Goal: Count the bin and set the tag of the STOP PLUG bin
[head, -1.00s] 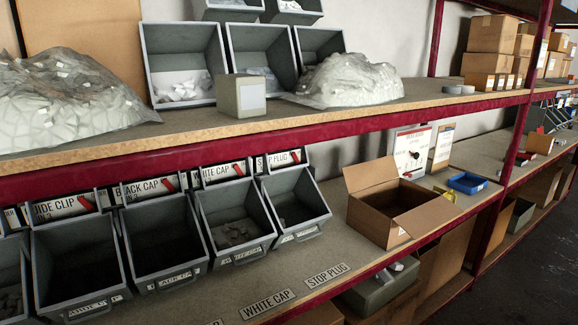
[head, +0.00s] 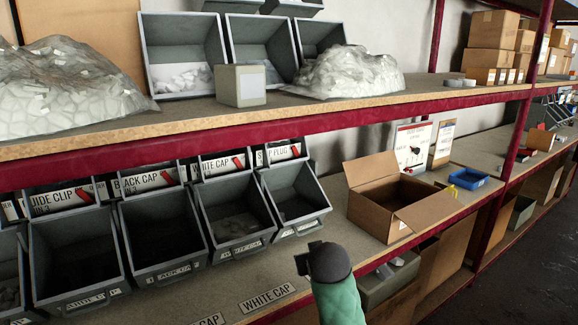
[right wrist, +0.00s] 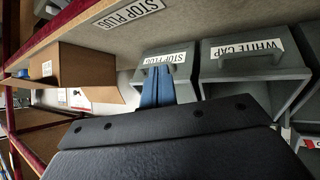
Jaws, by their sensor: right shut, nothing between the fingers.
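The grey STOP PLUG bin (head: 291,207) is the rightmost of the lower row; its inside is dark and I cannot make out the contents. Its label card (head: 279,153) stands behind it, partly covered, with a slanted red tag (head: 295,150). The bin's front shows in the right wrist view (right wrist: 182,53), where the picture looks inverted. My right gripper (head: 304,260) is in front of and below this bin, at the shelf's front. Its blue fingers (right wrist: 157,85) are shut and empty, overlapping the bin's front label in that view. My left gripper is not in view.
The WHITE CAP bin (head: 237,220) stands directly left, with grey pieces inside. An open cardboard box (head: 385,205) stands right of the bins, with a blue tray (head: 468,179) beyond. The upper shelf edge (head: 230,128) overhangs the lower row. Bare shelf separates bins and box.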

